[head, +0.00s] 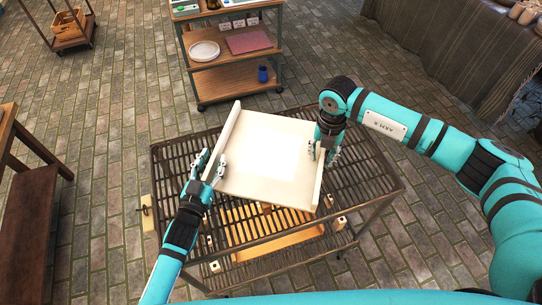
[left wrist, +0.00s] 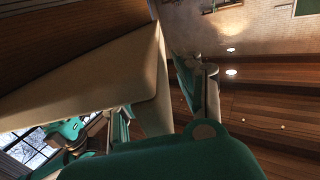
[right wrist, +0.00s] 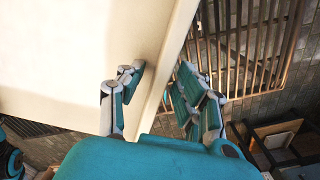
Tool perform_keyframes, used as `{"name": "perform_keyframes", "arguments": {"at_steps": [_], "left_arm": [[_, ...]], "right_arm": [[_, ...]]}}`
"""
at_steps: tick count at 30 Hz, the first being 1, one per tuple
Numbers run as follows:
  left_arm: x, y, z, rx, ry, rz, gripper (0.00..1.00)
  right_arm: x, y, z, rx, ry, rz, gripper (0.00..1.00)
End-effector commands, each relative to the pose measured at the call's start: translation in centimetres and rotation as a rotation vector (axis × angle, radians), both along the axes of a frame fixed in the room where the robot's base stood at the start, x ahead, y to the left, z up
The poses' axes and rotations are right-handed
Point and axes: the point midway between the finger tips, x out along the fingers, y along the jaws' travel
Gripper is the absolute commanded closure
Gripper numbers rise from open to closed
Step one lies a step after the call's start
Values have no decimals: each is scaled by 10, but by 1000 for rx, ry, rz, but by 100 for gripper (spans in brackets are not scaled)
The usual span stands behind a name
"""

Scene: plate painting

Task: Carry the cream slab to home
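The cream slab (head: 241,168) is a pale board with raised walls along its left and right sides. It is over the dark slatted cart top; I cannot tell whether it rests on it. My left gripper (head: 212,165) has its fingers on either side of the left wall, with a gap beside one finger in the left wrist view (left wrist: 155,95). My right gripper (head: 322,152) is at the right wall; in the right wrist view (right wrist: 160,85) its fingers straddle the wall, with a gap on the inner side. Both look open around the walls.
The slatted cart (head: 375,180) has a lower shelf with an orange-brown tray (head: 275,240) and small blocks. A shelf cart (head: 235,75) with a white plate (head: 205,51) stands behind. A brown bench (head: 35,220) is at the left. A draped table (head: 450,55) is at the back right.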

Motion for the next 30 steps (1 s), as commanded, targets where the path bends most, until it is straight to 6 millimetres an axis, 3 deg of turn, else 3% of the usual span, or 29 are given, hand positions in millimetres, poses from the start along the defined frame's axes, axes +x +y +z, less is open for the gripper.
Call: {"name": "perform_keyframes", "arguments": {"at_steps": [11,24,30], "left_arm": [[-8,3,-1,1,3,1,63],[-90,29,-1,1,3,1,63],[-111,36,0,1,1,0,63]], "right_arm": [[0,0,0,-1,1,0,63],[0,-1,0,-2,2,0,63],[0,-1,0,-2,2,0,63]]}}
